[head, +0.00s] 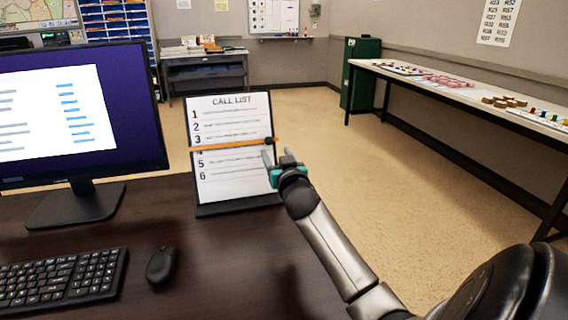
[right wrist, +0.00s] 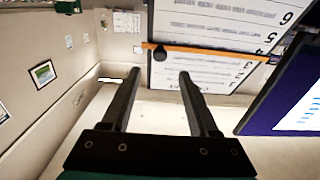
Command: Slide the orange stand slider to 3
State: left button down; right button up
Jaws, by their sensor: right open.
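A black stand holds a white call list (head: 230,175) with rows 1 to 6, on the dark desk. Its orange slider (head: 225,145) crosses the sheet just below row 3 and partly covers the 4. A dark knob (head: 268,141) sits at the slider's right end. My right gripper (head: 279,160) is open beside the stand's right edge, near the knob and slightly below it. The right wrist view shows the sheet upside down. There the slider (right wrist: 210,51) and knob (right wrist: 160,53) lie beyond the empty fingers (right wrist: 160,76), the knob lined up with their gap. My left gripper is not in view.
A monitor (head: 130,110) stands left of the call list. A keyboard (head: 65,280) and a mouse (head: 161,265) lie on the desk (head: 225,260) in front. Open floor lies beyond the desk. A long side table (head: 450,88) with small items is at the right.

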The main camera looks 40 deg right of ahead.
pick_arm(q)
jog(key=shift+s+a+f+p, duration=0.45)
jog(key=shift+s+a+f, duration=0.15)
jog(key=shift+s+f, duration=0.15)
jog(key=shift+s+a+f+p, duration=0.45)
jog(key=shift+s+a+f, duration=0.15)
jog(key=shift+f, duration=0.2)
pick_arm(e)
jog(key=v, duration=0.7)
